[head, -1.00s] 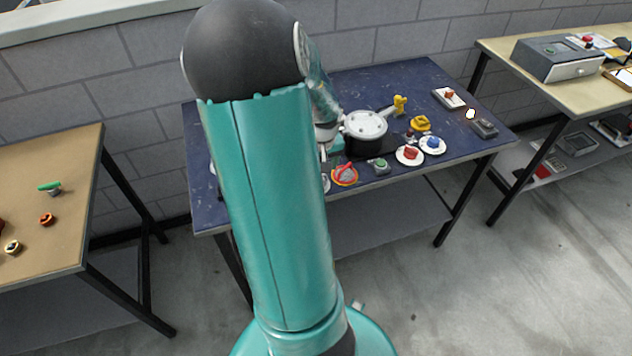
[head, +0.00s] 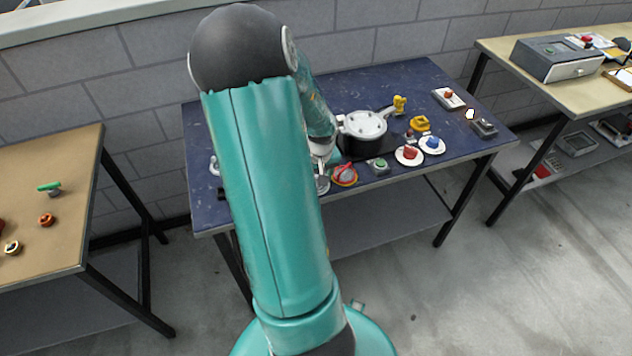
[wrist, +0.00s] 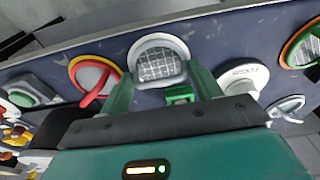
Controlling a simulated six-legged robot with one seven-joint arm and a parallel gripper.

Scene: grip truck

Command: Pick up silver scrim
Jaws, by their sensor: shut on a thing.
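The silver scrim (wrist: 159,63), a round grey mesh in a pale silver rim, sits between the green fingers of my gripper (wrist: 163,88) in the wrist view. My gripper is shut on it. In the head view a small silver piece (head: 322,185) shows at the end of my arm, near the front edge of the blue table (head: 400,84). My arm hides much of the gripper there, and I cannot tell whether the scrim touches the table.
A red-handled round piece (wrist: 95,80) lies left of the scrim and a white round piece (wrist: 243,78) right of it. A green-button box (head: 378,166) and a silver pot-like housing (head: 364,124) are close by.

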